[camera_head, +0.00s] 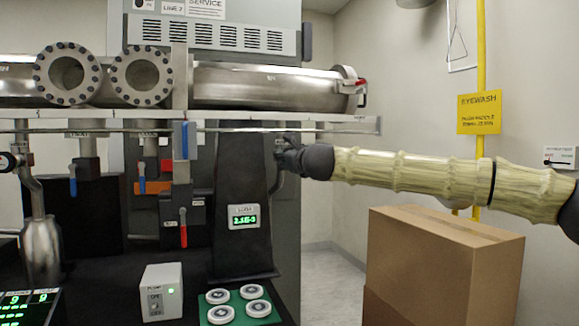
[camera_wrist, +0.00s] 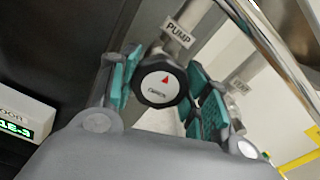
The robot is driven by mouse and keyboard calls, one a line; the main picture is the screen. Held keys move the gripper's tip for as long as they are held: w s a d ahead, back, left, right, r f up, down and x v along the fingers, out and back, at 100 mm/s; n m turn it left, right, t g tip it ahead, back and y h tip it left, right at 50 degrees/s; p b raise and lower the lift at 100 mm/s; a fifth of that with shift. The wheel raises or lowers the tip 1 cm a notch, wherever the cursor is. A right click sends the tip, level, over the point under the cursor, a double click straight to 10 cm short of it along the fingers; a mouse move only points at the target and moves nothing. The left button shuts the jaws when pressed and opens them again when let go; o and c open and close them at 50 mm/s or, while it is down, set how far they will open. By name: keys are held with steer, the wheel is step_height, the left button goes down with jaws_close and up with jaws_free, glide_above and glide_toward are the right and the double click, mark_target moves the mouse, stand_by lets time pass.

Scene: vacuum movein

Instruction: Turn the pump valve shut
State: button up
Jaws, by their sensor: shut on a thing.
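The pump valve (camera_wrist: 159,84) shows in the wrist view as a round black knob with a white face and a red pointer, on a metal pipe with a PUMP tag (camera_wrist: 178,32). My gripper (camera_wrist: 160,88) has its teal-padded fingers on either side of the knob and is shut on it. The red pointer points roughly up in that view. In the head view my gripper (camera_head: 284,150) reaches in from the right, just right of the dark column with the gauge, and hides most of the knob.
A gauge (camera_head: 243,216) reads green digits on the dark column. A metal shelf edge (camera_head: 345,124) runs just above my gripper. A cardboard box (camera_head: 440,265) stands below my arm. Levers with blue (camera_head: 184,139) and red (camera_head: 183,231) handles are to the left. White discs (camera_head: 236,303) lie on a green mat.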

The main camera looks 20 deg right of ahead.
steer(key=shift+d+f+m+b, duration=0.1)
steer(key=shift+f+m+b, duration=0.05)
steer(key=shift+m+b, duration=0.45)
steer(key=shift+m, duration=0.3)
steer(key=o, duration=1)
steer(key=shift+d, duration=0.1)
steer(key=s, duration=1.2)
steer(key=shift+d, duration=0.1)
